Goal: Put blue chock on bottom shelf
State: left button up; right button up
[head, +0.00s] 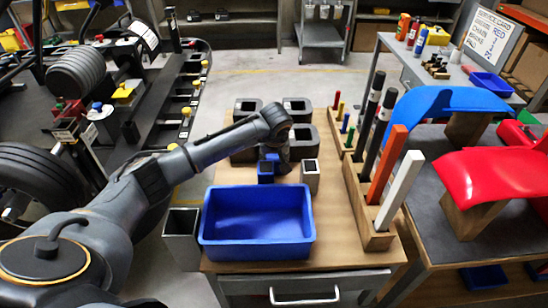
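A small blue block-like piece (265,172), possibly the blue chock, stands on the wooden bench top (335,215) behind a blue bin. My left gripper (279,163) points down right at it, partly behind it. The fingers are dark and small here, so I cannot tell whether they are open or closed on the piece. My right gripper is not in view. A grey cart (323,38) with a lower shelf stands at the back; I cannot tell whether its lower shelf is the one named.
The blue bin (257,258) is empty at the bench front. A grey holder (310,175) stands close right of the gripper; dark square blocks (297,104) lie behind. Wooden racks with upright markers and bars (375,241) line the right. Floor (245,70) behind is clear.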

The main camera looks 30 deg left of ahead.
pick_arm(q)
jog(key=shift+f, duration=0.3)
jog(key=o, duration=0.8)
jog(key=shift+f+b, duration=0.1)
jog(key=shift+b, duration=0.2)
jog(key=shift+c, duration=0.2)
jog(key=o, duration=0.4)
jog(key=shift+o, duration=0.2)
